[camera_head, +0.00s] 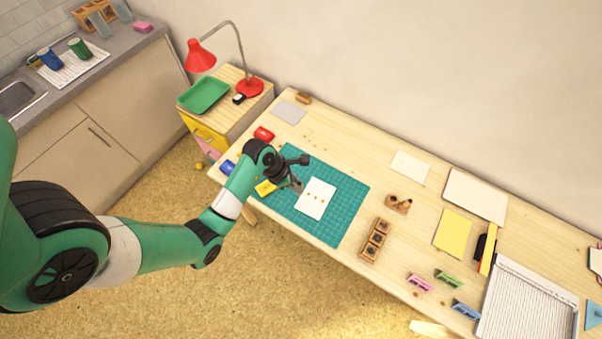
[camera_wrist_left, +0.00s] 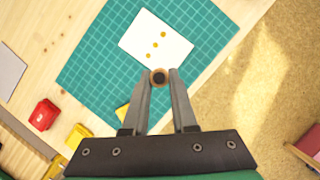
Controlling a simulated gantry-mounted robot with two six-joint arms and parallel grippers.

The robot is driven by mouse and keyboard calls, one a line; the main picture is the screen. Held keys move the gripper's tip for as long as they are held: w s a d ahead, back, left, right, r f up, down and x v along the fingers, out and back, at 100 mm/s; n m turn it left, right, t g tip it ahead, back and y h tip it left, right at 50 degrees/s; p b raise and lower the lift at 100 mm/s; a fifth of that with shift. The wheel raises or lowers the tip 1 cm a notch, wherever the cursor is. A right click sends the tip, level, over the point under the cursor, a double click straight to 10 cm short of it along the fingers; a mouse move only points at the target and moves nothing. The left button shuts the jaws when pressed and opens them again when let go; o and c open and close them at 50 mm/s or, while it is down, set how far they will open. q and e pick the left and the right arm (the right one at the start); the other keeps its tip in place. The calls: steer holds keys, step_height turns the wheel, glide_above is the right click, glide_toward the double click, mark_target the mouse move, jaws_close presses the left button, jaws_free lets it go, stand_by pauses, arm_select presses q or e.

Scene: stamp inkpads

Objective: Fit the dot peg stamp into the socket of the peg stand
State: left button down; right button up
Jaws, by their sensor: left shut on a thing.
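My left gripper (camera_head: 297,173) is over the green cutting mat (camera_head: 345,222), beside a white card (camera_head: 316,198) with yellow dots. In the left wrist view the fingers (camera_wrist_left: 159,80) are shut on a small round brown-rimmed piece (camera_wrist_left: 158,76), seen end-on, which appears to be the dot peg stamp. The card (camera_wrist_left: 155,36) lies beyond the fingertips. A small wooden block (camera_head: 398,204) with dark round tops or holes and a longer wooden rack (camera_head: 375,240) with several compartments stand right of the mat. I cannot tell for sure which is the peg stand. My right gripper is not in view.
Red (camera_head: 263,134), blue (camera_head: 228,167) and yellow (camera_head: 265,188) inkpads lie around the mat's left end. Pink (camera_head: 419,282) and green (camera_head: 448,278) blocks lie near the front edge. A yellow sheet (camera_head: 453,233) lies farther right. Bare tabletop lies between mat and wooden block.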

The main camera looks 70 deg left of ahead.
arm_select(q)
steer(key=w+a+f+b, duration=0.1)
steer(key=a+f+b, duration=0.1)
steer(key=f, duration=0.1)
steer(key=w+a+f+b, duration=0.1)
steer(key=a+f+b, duration=0.1)
steer(key=f+b, duration=0.1)
steer(key=w+a+f+b, duration=0.1)
steer(key=a+f+b, duration=0.1)
steer(key=f+b, duration=0.1)
steer(key=shift+w+a+f, duration=0.2)
steer(key=shift+w+f, duration=0.15)
steer(key=shift+f, duration=0.35)
steer(key=shift+r, duration=0.1)
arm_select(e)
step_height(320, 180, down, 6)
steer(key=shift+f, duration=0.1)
